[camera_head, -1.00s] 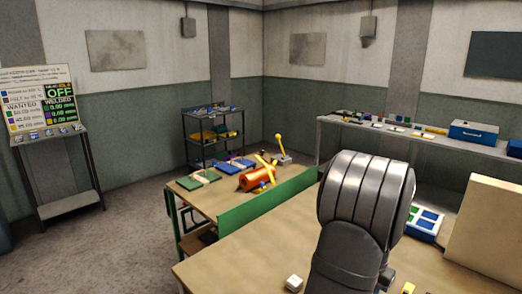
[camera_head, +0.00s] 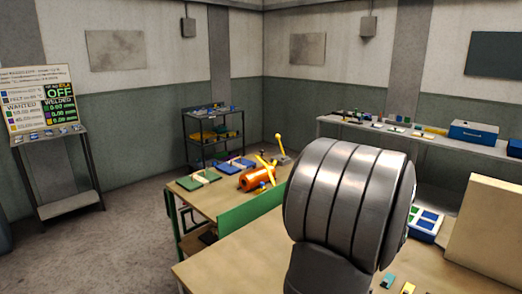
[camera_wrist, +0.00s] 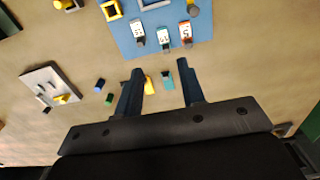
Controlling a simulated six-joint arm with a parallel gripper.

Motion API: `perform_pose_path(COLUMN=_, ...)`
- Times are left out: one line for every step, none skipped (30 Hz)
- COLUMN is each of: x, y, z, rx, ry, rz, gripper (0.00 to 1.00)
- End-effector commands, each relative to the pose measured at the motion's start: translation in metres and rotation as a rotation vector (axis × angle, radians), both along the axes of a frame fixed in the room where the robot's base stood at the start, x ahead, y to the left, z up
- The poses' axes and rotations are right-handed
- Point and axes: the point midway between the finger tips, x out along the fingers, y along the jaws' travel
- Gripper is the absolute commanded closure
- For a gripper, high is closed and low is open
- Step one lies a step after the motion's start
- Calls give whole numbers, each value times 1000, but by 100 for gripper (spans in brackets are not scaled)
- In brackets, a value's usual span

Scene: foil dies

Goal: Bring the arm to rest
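My gripper (camera_wrist: 160,70) shows in the wrist view with its two dark fingers apart and nothing between them. It is above the wooden bench top (camera_wrist: 230,90). A teal block (camera_wrist: 167,81) and a yellow block (camera_wrist: 149,84) lie on the bench below, seen between the fingers. In the head view my grey arm fills the lower right middle, and my gripper is not visible there. The same view shows a teal block (camera_head: 388,281) and a yellow block (camera_head: 408,287) at the bottom edge.
A blue mat (camera_wrist: 196,42) with white numbered tags lies beyond the fingertips. A white tray (camera_wrist: 44,77) with small pieces lies left, near small blue (camera_wrist: 99,84) and green (camera_wrist: 109,98) blocks. A green panel (camera_head: 250,207) and cream board (camera_head: 492,225) stand up at the bench.

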Motion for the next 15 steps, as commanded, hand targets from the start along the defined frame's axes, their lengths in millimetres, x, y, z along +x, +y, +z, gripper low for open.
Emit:
perform_pose_path(x=-5, y=3, z=-8, rx=1, ry=1, rz=0, gripper=64)
perform_pose_path(x=-8, y=5, z=-14, rx=1, ry=1, rz=0, gripper=64)
perform_pose_path(x=-11, y=7, z=-20, rx=1, ry=1, rz=0, gripper=64)
perform_pose_path(x=-14, y=9, z=-25, rx=1, ry=1, rz=0, gripper=64)
perform_pose_path(x=-17, y=11, z=-31, rx=1, ry=1, rz=0, gripper=64)
perform_pose_path(x=-21, y=14, z=-37, rx=1, ry=1, rz=0, gripper=64)
perform_pose_path(x=-24, y=16, z=-42, rx=1, ry=1, rz=0, gripper=64)
perform_pose_path(x=-27, y=18, z=-47, rx=1, ry=1, rz=0, gripper=64)
perform_pose_path(x=-31, y=20, z=-53, rx=0, ry=0, rz=0, gripper=64)
perform_pose_path(x=-34, y=23, z=-58, rx=1, ry=1, rz=0, gripper=64)
perform_pose_path(x=-37, y=24, z=-63, rx=0, ry=0, rz=0, gripper=64)
perform_pose_path(x=-41, y=27, z=-69, rx=1, ry=1, rz=0, gripper=64)
perform_pose_path(x=-44, y=29, z=-72, rx=0, ry=0, rz=0, gripper=64)
perform_pose_path(x=-47, y=31, z=-76, rx=1, ry=1, rz=0, gripper=64)
perform_pose_path(x=-50, y=33, z=-81, rx=-1, ry=-1, rz=0, gripper=64)
